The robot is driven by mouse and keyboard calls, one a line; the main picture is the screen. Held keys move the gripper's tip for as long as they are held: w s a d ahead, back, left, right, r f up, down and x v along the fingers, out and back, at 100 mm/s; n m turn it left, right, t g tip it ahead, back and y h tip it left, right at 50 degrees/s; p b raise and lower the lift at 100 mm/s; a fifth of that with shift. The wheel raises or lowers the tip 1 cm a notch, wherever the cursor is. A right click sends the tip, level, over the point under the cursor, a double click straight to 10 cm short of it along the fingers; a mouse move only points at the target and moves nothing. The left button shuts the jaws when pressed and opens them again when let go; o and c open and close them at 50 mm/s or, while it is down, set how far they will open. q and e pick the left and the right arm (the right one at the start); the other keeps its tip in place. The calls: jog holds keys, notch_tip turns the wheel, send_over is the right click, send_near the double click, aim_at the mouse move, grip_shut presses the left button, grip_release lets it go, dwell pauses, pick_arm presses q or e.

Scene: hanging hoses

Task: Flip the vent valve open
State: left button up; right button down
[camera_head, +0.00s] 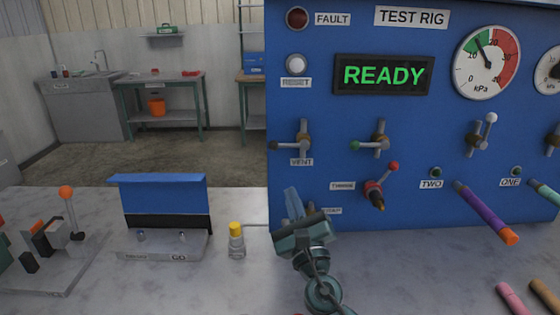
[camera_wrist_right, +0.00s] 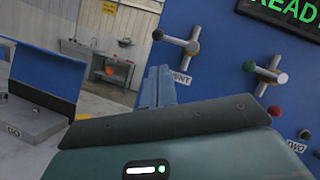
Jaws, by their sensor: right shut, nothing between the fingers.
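The vent valve (camera_head: 303,142) is on the blue test rig panel above its VENT label (camera_head: 301,162). Its lever lies roughly level, with its black knob to the left. In the right wrist view the valve (camera_wrist_right: 188,45) shows above and right of the fingertips, with the black knob (camera_wrist_right: 157,35) clear of them. My right gripper (camera_head: 292,196) is shut and empty, just below the VENT label in the head view, apart from the valve. Its blue fingers (camera_wrist_right: 158,78) are together in the wrist view. My left gripper is not in view.
The panel has other valves with green (camera_head: 355,146) and white (camera_head: 491,118) knobs, a red-knobbed lever (camera_head: 393,167) and a purple hose (camera_head: 485,212). The READY display (camera_head: 384,75) is lit.

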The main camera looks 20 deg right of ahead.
aim_at(287, 145)
jog(key=p+x, duration=0.1)
jog(key=x, duration=0.9)
jog(key=shift+d, duration=0.15)
